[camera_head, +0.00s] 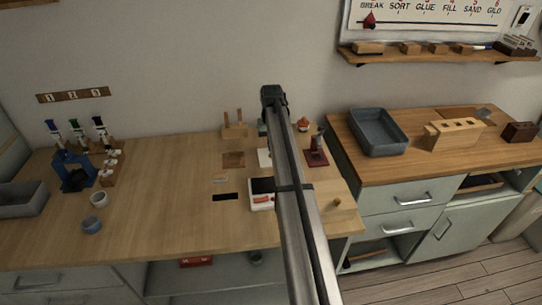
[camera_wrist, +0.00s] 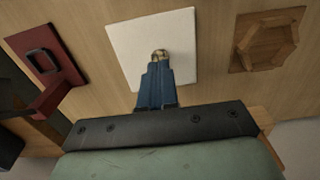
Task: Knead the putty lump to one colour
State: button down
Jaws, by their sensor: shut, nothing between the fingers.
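A small brownish lump (camera_wrist: 160,54), seemingly the putty, shows at the fingertips in the wrist view, with paler patches. Its colours are too small to judge. It sits over a white square tile (camera_wrist: 125,45) on the wooden bench. My gripper (camera_wrist: 157,64) has blue fingers, closed together and pointing at the lump. They look to touch or press it, but the exact contact is hidden. In the head view the white tile (camera_head: 264,158) shows only in part beside my arm, and the fingers and lump cannot be made out.
A dark red stand (camera_wrist: 46,62) and a wooden octagonal dish (camera_wrist: 266,42) flank the tile. A white scale (camera_head: 262,203) lies nearer the front. Blue-grey tray (camera_head: 378,132) is on the right counter. The bench's centre-left is clear.

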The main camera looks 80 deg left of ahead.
jog(key=shift+f, duration=0.9)
dwell(1.2)
jog(key=shift+r, duration=0.7)
jog(key=shift+f, duration=0.6)
dwell(1.4)
jog(key=shift+r, duration=0.6)
jog(key=shift+f, duration=0.75)
dwell(1.0)
jog(key=shift+r, duration=0.7)
